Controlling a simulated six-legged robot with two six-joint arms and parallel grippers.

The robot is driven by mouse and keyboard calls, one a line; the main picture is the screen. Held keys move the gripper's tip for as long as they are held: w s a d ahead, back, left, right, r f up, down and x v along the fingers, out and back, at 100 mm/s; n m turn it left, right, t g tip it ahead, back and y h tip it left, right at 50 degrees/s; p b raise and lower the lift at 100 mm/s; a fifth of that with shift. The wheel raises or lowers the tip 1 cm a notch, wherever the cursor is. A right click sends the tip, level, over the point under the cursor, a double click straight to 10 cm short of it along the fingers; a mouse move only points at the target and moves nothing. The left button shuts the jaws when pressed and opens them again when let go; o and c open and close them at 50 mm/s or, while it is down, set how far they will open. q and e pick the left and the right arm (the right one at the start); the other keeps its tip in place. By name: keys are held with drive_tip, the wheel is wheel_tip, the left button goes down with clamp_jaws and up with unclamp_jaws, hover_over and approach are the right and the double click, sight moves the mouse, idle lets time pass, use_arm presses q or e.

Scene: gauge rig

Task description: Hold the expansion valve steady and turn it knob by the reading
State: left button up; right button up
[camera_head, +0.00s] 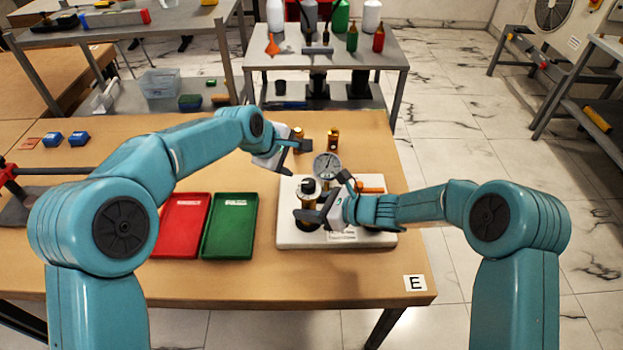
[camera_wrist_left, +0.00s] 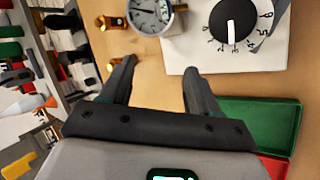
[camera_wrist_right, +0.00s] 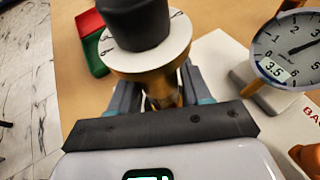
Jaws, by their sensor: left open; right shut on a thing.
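The expansion valve has a black knob (camera_head: 308,187) over a white numbered dial (camera_wrist_left: 212,42) and a brass body (camera_wrist_right: 150,78). It stands on a white base plate (camera_head: 365,240). My right gripper (camera_head: 312,215) is shut on the brass body, below the dial. My left gripper (camera_wrist_left: 160,70) is open and empty, behind and left of the valve, apart from the knob. The round gauge (camera_head: 327,166) stands beside the valve; the right wrist view shows its face (camera_wrist_right: 300,40), a 3.5 label on it and the needle toward the upper right, exact value unclear.
A red tray (camera_head: 162,250) and a green tray (camera_head: 205,252) lie left of the base plate. Brass fittings (camera_head: 333,136) stand behind it. An orange piece (camera_head: 370,190) is at the plate's right. Blue boxes (camera_head: 79,137) sit far left. The table front is clear.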

use_arm(q)
wheel_tip(320, 180, down, 3)
drive_tip(key=m+t, duration=0.2)
drive_tip(key=m, duration=0.2)
drive_tip(key=m+t+h, duration=0.3)
drive_tip(key=m+t, duration=0.6)
drive_tip(key=m, duration=0.4)
approach(311, 179)
drive_tip(key=x, duration=1)
drive_tip(key=shift+w+d+f, duration=0.1)
drive_tip(key=shift+w+f, duration=0.15)
drive_tip(key=c, duration=1)
